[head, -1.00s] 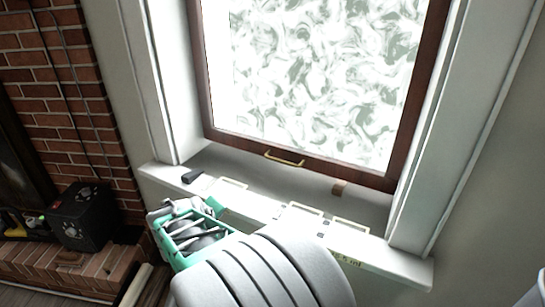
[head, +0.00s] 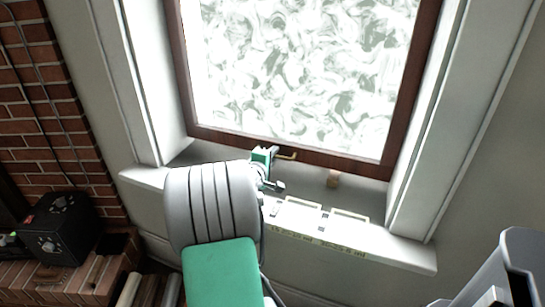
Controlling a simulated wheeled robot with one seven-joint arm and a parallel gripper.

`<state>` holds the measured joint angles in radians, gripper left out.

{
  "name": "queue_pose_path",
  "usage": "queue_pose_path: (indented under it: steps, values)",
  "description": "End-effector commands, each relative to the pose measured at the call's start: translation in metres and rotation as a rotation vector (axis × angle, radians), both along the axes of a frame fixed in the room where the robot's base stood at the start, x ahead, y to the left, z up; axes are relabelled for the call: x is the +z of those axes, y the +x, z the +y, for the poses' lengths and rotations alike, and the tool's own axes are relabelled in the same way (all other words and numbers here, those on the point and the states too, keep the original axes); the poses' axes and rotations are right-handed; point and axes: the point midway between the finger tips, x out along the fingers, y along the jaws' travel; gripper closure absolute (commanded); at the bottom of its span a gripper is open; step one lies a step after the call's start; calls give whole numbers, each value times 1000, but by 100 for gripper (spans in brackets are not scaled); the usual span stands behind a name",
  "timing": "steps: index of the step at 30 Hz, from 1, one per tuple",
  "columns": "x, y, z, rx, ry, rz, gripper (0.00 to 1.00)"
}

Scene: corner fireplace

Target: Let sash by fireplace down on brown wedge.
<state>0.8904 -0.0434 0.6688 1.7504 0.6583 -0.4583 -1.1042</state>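The sash (head: 300,155) has a dark red-brown wooden frame around a bright, swirl-patterned pane. Its brass handle (head: 288,156) is on the bottom rail. The brown wedge (head: 333,178) is a small block on the sill under the rail, right of the handle. The gap between wedge and rail is too small to judge. My gripper (head: 270,170), green and grey, is at the left end of the handle, which it partly covers. Whether its fingers are around the handle or only beside it cannot be told.
The white sill (head: 400,255) carries pale rectangular outlines (head: 303,204) and small lettering. My arm covers its left middle. White jambs flank the window. A black box (head: 58,227) stands on the brick hearth (head: 85,275) at left. The right end of the sill is clear.

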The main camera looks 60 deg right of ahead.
Motion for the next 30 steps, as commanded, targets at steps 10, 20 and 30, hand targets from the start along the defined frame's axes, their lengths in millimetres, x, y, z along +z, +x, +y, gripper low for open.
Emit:
queue_pose_path:
  steps: [10,20,30]
  values:
    - [0,0,1,0,0,-1,100]
    - [0,0,1,0,1,-1,100]
    - [0,0,1,0,1,-1,100]
